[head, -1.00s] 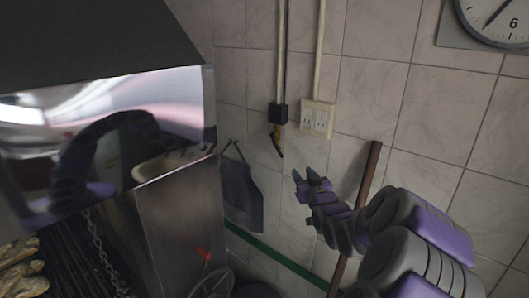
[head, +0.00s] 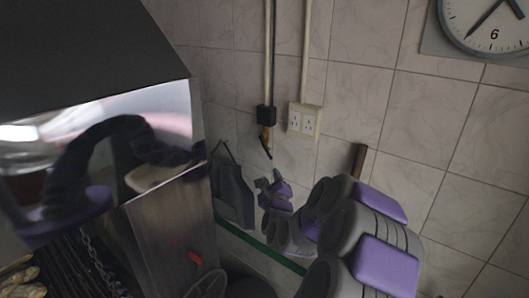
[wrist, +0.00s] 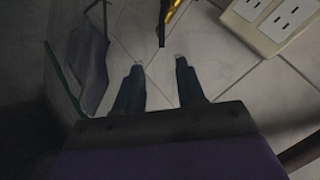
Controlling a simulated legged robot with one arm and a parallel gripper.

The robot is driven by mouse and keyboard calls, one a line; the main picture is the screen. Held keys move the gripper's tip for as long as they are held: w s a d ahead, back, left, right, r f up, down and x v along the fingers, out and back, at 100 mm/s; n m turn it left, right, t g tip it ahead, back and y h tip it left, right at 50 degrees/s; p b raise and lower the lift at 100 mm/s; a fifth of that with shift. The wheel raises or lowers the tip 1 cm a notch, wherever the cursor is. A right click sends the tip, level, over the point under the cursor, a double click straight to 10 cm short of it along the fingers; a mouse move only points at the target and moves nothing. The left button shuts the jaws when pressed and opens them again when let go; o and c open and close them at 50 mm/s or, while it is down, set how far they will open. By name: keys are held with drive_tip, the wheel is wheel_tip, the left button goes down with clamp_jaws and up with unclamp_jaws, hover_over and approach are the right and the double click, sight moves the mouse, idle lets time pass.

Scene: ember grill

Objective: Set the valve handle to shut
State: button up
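The valve handle (head: 266,150) is a dark lever with a yellow part at its top, just below a black box on the wall pipe. It slants down and to the right in the head view. In the wrist view the handle (wrist: 163,25) hangs into the top middle, with yellow beside it, and its upper part is cut off. My gripper (head: 268,182) is below the handle in the head view. In the wrist view my gripper (wrist: 158,62) has its two fingers apart with nothing between them, and the handle's lower end lies just beyond the fingertips, apart from them.
A white socket plate (head: 304,121) is on the tiled wall right of the handle. A dark cloth (head: 232,190) hangs to the left. The metal grill hood (head: 160,200) stands further left. A brown pole (head: 359,160) leans behind my arm.

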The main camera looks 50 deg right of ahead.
sight(268, 154)
drive_tip(key=w+d+f+m+p, duration=0.1)
drive_tip(key=w+d+m+p, duration=0.1)
drive_tip(key=w+d, duration=1)
drive_tip(key=shift+w+d+p, duration=0.25)
drive_tip(key=shift+d+p, duration=0.35)
drive_tip(key=shift+d, duration=0.65)
drive_tip(key=shift+c, duration=0.5)
drive_tip(key=a, duration=0.3)
drive_tip(key=shift+r, duration=0.35)
drive_tip(key=c, duration=0.6)
drive_tip(key=shift+d+r, duration=0.1)
clamp_jaws()
drive_tip(key=shift+s, duration=0.15)
